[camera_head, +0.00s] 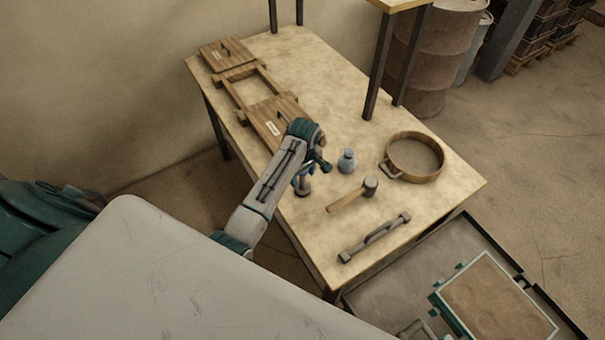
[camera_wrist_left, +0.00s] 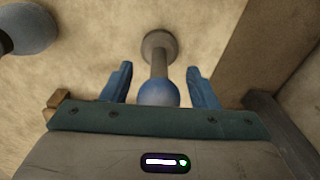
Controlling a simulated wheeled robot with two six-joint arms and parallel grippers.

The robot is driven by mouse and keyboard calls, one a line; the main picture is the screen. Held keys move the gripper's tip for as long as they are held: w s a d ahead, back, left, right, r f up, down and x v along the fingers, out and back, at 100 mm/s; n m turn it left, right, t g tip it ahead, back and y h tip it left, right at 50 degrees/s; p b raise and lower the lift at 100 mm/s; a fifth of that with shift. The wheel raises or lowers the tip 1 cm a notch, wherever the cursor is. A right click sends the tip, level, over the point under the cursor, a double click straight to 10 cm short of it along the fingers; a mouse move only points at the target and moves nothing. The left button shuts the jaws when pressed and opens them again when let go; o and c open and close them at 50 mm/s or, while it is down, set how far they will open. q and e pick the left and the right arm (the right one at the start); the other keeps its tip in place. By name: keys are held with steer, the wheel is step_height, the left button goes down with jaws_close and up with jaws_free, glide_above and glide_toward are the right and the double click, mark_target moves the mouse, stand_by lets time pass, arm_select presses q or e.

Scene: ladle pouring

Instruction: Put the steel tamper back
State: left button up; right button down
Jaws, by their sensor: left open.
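The steel tamper (camera_head: 302,190) stands upright on the wooden table (camera_head: 420,210), near its front left edge. In the left wrist view the tamper (camera_wrist_left: 158,60) shows a round grey base, a grey shaft and a blue ball top. My left gripper (camera_head: 306,174) is over it, and in the wrist view (camera_wrist_left: 160,82) its blue fingers are open, one on each side of the shaft and ball. Gaps show between the fingers and the tamper. My wrist partly hides the tamper in the head view. My right gripper is not in view.
Wooden pattern boards and a frame (camera_head: 246,86) lie behind. A framed sand box (camera_head: 495,302) sits at lower right.

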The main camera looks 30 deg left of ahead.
arm_select(q)
steer(key=shift+r+b, duration=0.3)
steer(key=shift+r, duration=0.25)
step_height(320, 180, up, 5)
steer(key=shift+d+r+b, duration=0.1)
steer(key=shift+b, duration=1)
step_height(320, 180, up, 4)
steer(key=shift+r, duration=0.1)
steer(key=shift+d+r+p, duration=0.1)
steer(key=shift+r+p, duration=0.4)
steer(key=shift+p, duration=0.4)
steer(key=shift+s+r+p, duration=0.15)
steer(key=shift+r+p, duration=0.25)
